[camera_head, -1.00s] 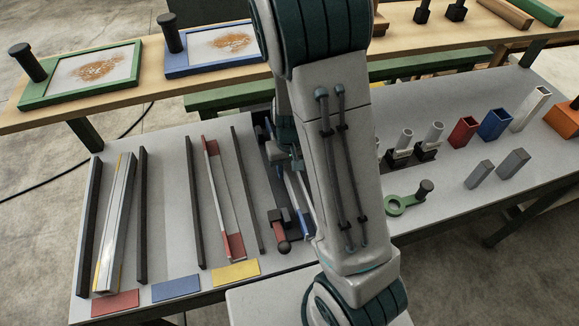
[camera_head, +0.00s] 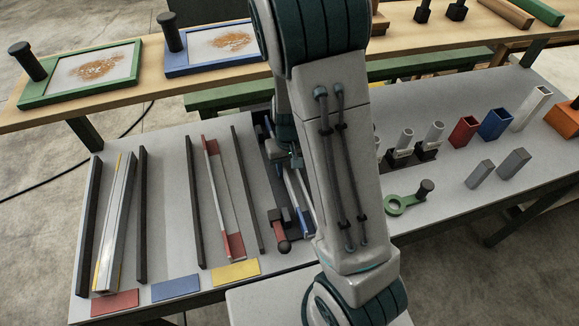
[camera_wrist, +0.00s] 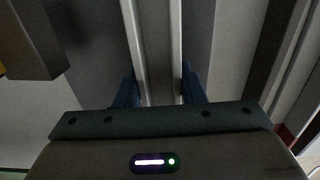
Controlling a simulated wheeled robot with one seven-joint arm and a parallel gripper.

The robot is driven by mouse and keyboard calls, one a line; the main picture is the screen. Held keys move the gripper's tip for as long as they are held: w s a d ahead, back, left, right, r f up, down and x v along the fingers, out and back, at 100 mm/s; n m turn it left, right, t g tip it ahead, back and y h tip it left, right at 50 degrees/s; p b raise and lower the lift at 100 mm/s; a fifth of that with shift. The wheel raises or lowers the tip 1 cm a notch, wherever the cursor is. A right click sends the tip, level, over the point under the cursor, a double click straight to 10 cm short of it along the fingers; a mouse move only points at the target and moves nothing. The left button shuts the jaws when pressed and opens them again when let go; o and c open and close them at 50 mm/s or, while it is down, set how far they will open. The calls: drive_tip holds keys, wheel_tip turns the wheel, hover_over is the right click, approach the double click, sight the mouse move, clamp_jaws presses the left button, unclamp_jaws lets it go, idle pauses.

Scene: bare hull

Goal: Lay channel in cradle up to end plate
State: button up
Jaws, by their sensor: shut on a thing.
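My gripper (camera_wrist: 159,88) is shut on a pale metal channel (camera_wrist: 157,40), with a dark finger on each side of it in the wrist view. In the head view my arm hides most of the gripper. Part of the held channel (camera_head: 295,190) shows left of my arm, with blue near its front end. It lies along or just above a dark cradle (camera_head: 262,150); I cannot tell whether it rests on the cradle floor. I cannot make out the end plate, or any gap to it, behind my arm.
A red-and-black clamp-like part (camera_head: 281,240) sits at the cradle's near end. To the left, dark rails flank a yellow-striped channel (camera_head: 115,230) and a red-ended channel (camera_head: 223,200). A green ring tool (camera_head: 395,206) and several coloured tubes stand to the right.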

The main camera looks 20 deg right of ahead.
drive_tip(key=shift+w, duration=0.45)
drive_tip(key=o, duration=1.3)
drive_tip(key=shift+r, duration=0.1)
wheel_tip(320, 180, up, 14)
drive_tip(key=s+r+t, duration=0.1)
drive_tip(key=s+r, duration=0.2)
drive_tip(key=s, duration=0.5)
drive_tip(key=s+r+t, duration=0.2)
drive_tip(key=s+r, duration=0.1)
drive_tip(key=s, duration=0.5)
drive_tip(key=shift+r, duration=0.3)
